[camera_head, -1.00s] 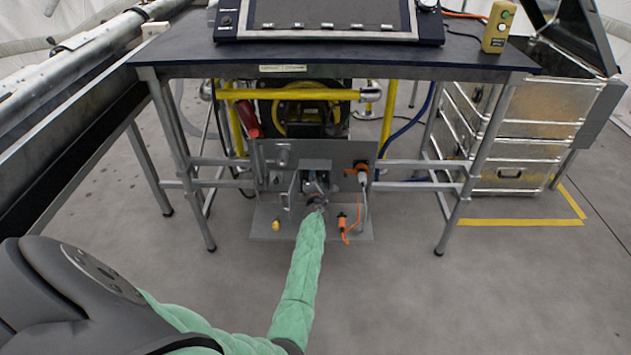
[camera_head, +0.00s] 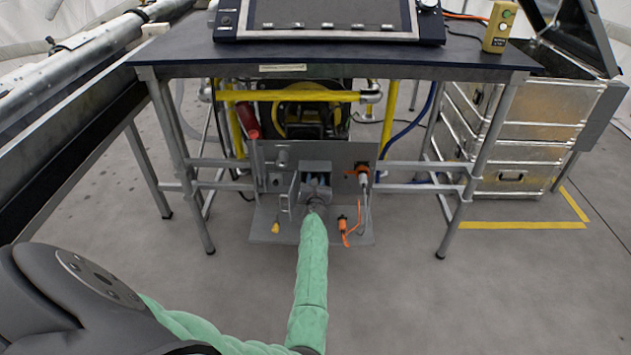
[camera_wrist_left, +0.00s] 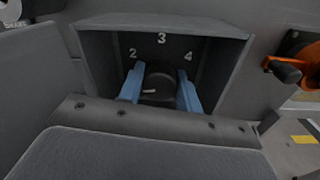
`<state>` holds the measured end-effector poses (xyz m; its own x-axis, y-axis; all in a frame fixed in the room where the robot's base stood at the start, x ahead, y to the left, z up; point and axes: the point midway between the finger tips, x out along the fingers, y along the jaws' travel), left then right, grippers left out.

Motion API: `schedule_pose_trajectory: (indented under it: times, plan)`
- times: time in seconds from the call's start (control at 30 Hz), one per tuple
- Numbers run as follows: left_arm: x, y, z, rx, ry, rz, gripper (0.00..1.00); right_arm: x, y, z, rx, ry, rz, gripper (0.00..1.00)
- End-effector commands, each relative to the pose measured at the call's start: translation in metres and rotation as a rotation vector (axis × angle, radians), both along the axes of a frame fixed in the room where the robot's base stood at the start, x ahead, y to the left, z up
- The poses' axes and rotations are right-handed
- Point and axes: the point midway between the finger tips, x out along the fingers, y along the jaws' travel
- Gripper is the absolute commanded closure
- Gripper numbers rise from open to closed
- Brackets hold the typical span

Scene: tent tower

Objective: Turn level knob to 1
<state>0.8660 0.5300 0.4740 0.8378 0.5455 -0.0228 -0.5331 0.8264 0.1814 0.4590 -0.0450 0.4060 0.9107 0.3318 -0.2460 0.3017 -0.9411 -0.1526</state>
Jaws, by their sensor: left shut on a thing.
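The level knob (camera_wrist_left: 158,82) is a black round knob inside a grey open-fronted box, seen in the left wrist view. The numerals 2, 3 and 4 show on the back panel above it; no 1 is visible. A short white mark on the knob lies nearly level, on its left part. My left gripper (camera_wrist_left: 159,90) has one blue finger on each side of the knob and is shut on it. In the head view, my green-sleeved left arm reaches to the grey box (camera_head: 315,167) under the table, and the gripper (camera_head: 315,196) is small there. My right gripper is not in view.
A dark table (camera_head: 340,60) stands over the panel, with metal legs on both sides. An orange handle (camera_wrist_left: 285,70) is right of the box, and an orange-capped cable (camera_head: 343,224) lies on the base plate. Metal cases (camera_head: 520,140) stand at the right. The floor in front is clear.

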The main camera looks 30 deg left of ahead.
Motion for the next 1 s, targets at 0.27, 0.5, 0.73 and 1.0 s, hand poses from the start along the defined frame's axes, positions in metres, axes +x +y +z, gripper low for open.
schedule_pose_trajectory:
  times: [0.27,0.5,0.73,1.0]
  plan:
    - [-0.0011,-0.0002,-0.0024,-0.131,-0.076,0.001,0.89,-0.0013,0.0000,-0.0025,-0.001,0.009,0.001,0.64]
    - [-0.0010,-0.0004,-0.0025,-0.180,-0.107,0.000,0.89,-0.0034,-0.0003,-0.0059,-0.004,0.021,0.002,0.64]
    - [-0.0010,-0.0002,-0.0023,-0.189,-0.112,0.000,0.89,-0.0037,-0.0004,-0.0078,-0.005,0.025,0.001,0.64]
    - [-0.0010,0.0000,-0.0024,-0.188,-0.111,0.001,0.60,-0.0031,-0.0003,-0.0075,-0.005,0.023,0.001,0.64]
